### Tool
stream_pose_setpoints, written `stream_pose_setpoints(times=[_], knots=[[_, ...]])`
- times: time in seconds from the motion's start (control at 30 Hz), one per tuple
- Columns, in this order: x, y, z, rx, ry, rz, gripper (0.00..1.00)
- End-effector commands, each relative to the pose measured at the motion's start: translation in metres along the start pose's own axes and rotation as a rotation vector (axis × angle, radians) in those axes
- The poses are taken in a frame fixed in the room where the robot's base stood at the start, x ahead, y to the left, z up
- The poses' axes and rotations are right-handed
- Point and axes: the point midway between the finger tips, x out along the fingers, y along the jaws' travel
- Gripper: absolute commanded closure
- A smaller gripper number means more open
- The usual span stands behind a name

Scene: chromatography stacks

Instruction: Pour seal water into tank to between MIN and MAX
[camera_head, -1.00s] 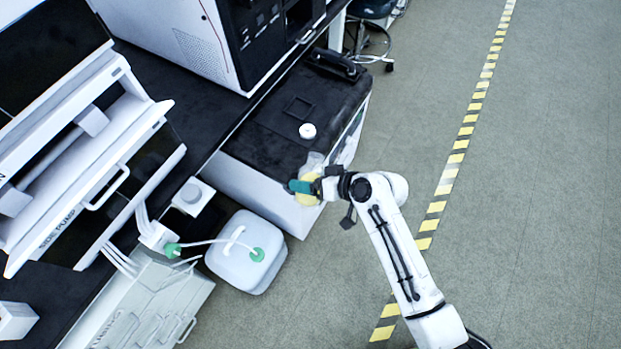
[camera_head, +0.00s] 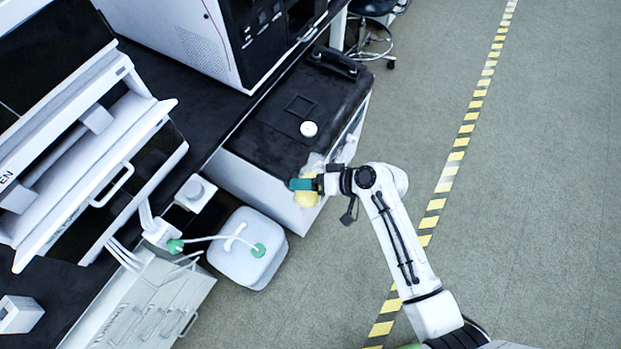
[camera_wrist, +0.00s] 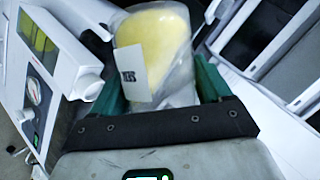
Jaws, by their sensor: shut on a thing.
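My gripper (camera_head: 304,185) has teal fingers and is shut on a translucent bottle (camera_wrist: 183,78) with yellow contents and a white label, partly legible. In the head view the bottle (camera_head: 311,194) is at the front edge of the black-topped bench unit, partly hidden by the fingers. In the wrist view the bottle stands between the two fingers, its lower part hidden by the gripper body. I cannot make out a tank with MIN and MAX marks.
The black-topped unit (camera_head: 262,140) has a raised black handle piece at its far end. A white jug (camera_head: 248,262) with a green cap and tube stands on the left. White instruments (camera_head: 80,150) fill the left side. A gauge panel (camera_wrist: 35,92) is close in the wrist view. Floor at right is clear.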

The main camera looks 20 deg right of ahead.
Motion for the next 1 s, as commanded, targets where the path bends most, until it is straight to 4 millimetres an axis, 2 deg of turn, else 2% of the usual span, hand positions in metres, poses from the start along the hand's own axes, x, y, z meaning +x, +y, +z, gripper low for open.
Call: stream_pose_setpoints(times=[1.0], knots=[[0.0037,0.0019,0.0055,0.164,-0.088,-0.069,0.7]])
